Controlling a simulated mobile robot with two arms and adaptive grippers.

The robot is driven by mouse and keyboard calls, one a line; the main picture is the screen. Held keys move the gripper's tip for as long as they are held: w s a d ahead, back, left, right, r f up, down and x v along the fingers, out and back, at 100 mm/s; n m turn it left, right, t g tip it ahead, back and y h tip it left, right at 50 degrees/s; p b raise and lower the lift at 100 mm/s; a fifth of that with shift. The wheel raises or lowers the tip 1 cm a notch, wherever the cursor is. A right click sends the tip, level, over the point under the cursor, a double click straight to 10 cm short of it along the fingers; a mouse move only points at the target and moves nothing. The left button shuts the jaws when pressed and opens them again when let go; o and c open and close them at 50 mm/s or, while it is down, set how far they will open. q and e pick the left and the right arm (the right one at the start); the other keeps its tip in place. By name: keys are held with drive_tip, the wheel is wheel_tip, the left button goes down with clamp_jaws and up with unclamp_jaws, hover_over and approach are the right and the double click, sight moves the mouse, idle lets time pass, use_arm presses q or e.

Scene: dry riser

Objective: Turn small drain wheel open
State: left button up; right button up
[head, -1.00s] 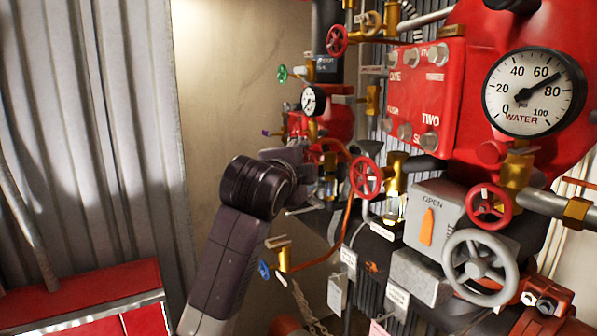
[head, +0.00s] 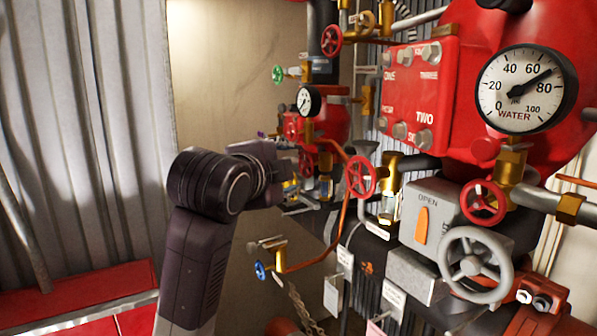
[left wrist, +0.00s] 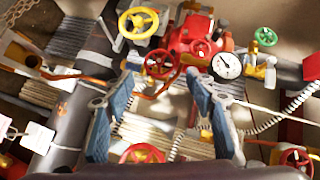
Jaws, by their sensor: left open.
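Several small handwheels are in view, and I cannot tell for sure which is the drain wheel. In the head view there is a small blue wheel (head: 262,270) on a brass valve, low below my left arm. A red wheel (head: 360,177) is right of my left gripper (head: 296,196), whose fingers are small and partly hidden there. In the left wrist view this gripper (left wrist: 163,112) has its two blue-padded fingers wide apart with nothing held. A red wheel (left wrist: 142,153) lies low between them, and another red wheel (left wrist: 159,64) is beyond the fingertips. My right gripper is not seen.
A large grey wheel (head: 474,264), a grey OPEN box (head: 434,212) and a big water gauge (head: 527,90) are at the right. The corrugated wall side at left is free.

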sight(304, 165)
use_arm(q)
drive_tip(key=w+d+g+h, duration=0.1)
drive_tip(key=w+h, duration=0.1)
drive_tip(key=w, duration=0.1)
drive_tip(key=w+f+g+h, duration=0.1)
drive_tip(key=w+h, duration=0.1)
drive_tip(key=w, duration=0.1)
drive_tip(key=w+d+f+g+h+p, duration=0.1)
drive_tip(key=w+h, duration=0.1)
drive_tip(key=w, duration=0.2)
drive_tip(key=shift+d, duration=0.35)
drive_tip(key=shift+w+d+f, duration=0.15)
drive_tip(key=shift+w, duration=0.1)
drive_tip(key=shift+c, duration=0.5)
